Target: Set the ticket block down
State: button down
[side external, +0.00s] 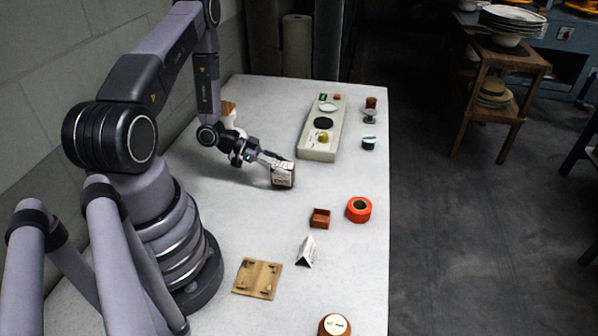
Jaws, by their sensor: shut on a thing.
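The fingertips are small in this view and partly merge with the block's top edge.
A pale board (322,143) with several small items lies behind the block. A small brown open box (320,218), an orange ring-shaped roll (358,209), a folded white card (306,252) and a wooden plate (257,278) lie nearer. Table left of the brown box is clear.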

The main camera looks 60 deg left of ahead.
jog(key=shift+f, duration=0.6)
jog(key=c, duration=0.7)
grip_release()
jog(key=shift+f, duration=0.15)
jog(key=shift+c, duration=0.2)
